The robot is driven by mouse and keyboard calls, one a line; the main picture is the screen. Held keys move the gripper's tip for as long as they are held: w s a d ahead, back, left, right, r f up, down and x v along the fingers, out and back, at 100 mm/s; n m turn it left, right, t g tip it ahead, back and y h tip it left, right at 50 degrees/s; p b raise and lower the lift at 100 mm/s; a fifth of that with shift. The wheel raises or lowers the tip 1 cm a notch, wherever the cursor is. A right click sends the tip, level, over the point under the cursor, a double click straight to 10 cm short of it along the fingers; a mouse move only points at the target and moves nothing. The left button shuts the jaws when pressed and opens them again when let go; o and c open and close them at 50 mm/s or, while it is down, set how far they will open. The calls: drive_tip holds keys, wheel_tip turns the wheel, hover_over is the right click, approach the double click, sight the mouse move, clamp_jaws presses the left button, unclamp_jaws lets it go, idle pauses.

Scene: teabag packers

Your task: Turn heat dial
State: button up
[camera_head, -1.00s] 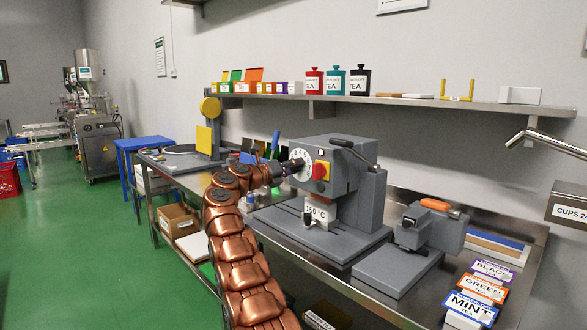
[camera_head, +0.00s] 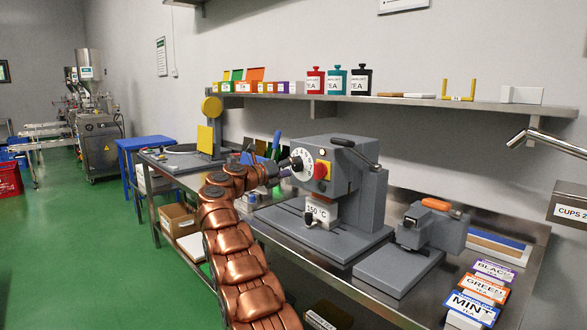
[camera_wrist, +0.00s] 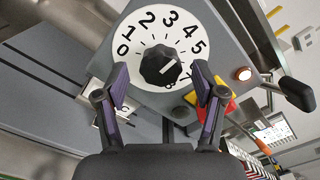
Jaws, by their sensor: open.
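The heat dial is a black ridged knob (camera_wrist: 161,66) on a white numbered disc (camera_wrist: 187,40), on the side of a grey heat press (camera_head: 335,165). Its white pointer mark points up and right in the wrist view, roughly between the middle and higher numbers. My gripper (camera_wrist: 159,85) is open, with one finger on each side of the knob's lower part. I cannot tell whether the fingers touch it. In the head view the white disc (camera_head: 304,157) shows, with my gripper at its left.
A red button on a yellow plate (camera_head: 321,170) and a lever (camera_head: 357,152) are on the press near the dial. A smaller grey device (camera_head: 430,225) and tea boxes (camera_head: 469,306) stand to the right on the metal table.

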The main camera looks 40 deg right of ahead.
drive_tip(key=shift+a, duration=0.6)
drive_tip(key=a, duration=0.9)
